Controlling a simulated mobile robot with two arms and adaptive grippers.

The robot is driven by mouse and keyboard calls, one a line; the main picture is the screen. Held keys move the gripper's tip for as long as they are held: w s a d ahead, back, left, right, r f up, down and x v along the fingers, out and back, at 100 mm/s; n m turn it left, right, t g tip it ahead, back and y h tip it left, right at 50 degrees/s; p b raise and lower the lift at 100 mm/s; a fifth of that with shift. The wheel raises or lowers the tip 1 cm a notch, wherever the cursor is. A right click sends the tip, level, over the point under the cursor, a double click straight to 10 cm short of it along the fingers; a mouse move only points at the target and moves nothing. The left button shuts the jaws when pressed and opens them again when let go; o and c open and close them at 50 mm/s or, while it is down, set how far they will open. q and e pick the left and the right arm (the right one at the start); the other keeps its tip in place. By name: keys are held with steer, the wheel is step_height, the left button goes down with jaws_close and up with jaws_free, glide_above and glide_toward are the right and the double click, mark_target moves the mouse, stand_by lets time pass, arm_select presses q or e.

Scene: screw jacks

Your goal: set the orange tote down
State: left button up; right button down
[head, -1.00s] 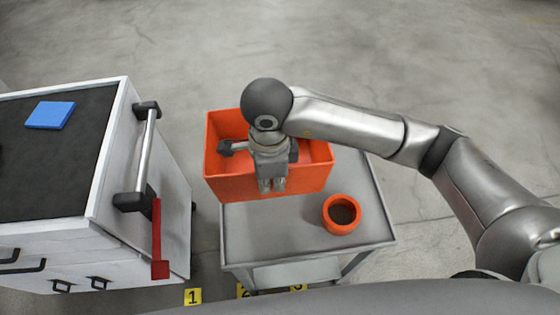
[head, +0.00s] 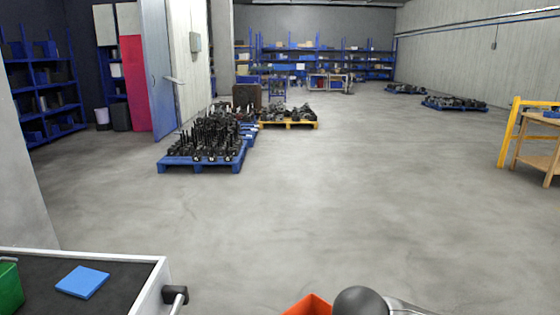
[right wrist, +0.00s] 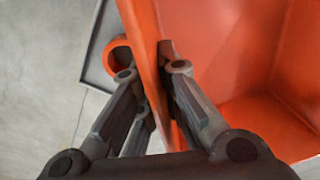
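The orange tote (right wrist: 227,42) fills the right side of the right wrist view, and I look down into its empty-looking inside. Only one corner of the tote (head: 308,305) shows at the bottom edge of the head view. My right gripper (right wrist: 154,85) has one finger on each side of a tote wall and is shut on it. The grey cart top (right wrist: 97,62) shows beyond the wall. The tote's underside is hidden, so I cannot tell whether it rests on anything. My left gripper is not in view.
An orange ring-shaped container (right wrist: 116,52) is close outside the gripped wall. A white cabinet with a dark top (head: 122,277) stands at lower left, carrying a blue square (head: 83,281) and a green box (head: 9,287). Loaded pallets (head: 205,163) stand farther off. The middle floor is clear.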

steer(key=s+d+r+n, duration=0.1)
steer(key=d+r+n, duration=0.2)
steer(key=d+n, duration=0.5)
steer(key=shift+d+n, duration=0.25)
steer(key=shift+n, duration=0.65)
steer(key=shift+s, duration=0.1)
